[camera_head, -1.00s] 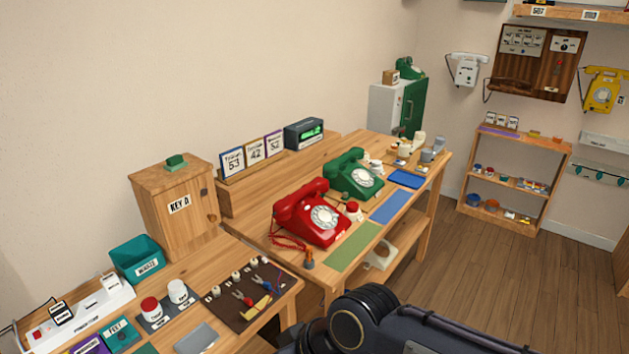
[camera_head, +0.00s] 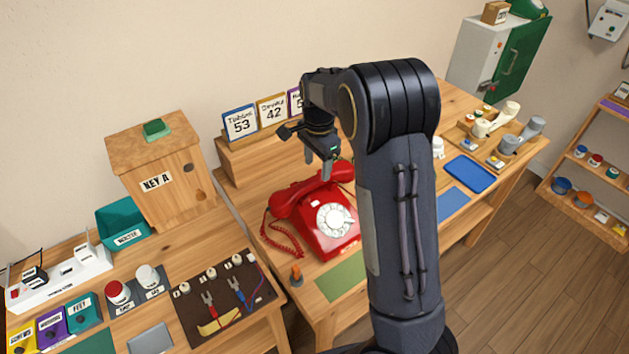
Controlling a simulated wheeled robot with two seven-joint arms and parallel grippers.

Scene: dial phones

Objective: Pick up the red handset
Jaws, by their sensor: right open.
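The red phone (camera_head: 329,237) stands on the wooden table, its white dial facing the front. Its red handset (camera_head: 295,197) lies across the cradle on top, with a coiled red cord hanging at the left. My right gripper (camera_head: 318,169) is open and empty, pointing down just above the handset. Whether a finger touches the handset I cannot tell. My right arm crosses the middle of the view and hides the green phone seen earlier. My left gripper is not in view.
Number cards (camera_head: 240,122) stand on a raised shelf behind the phone. A wooden key box (camera_head: 155,170) stands to the left. A green mat (camera_head: 342,277) and a blue tray (camera_head: 470,173) lie on the table. A tool board (camera_head: 222,300) lies at front left.

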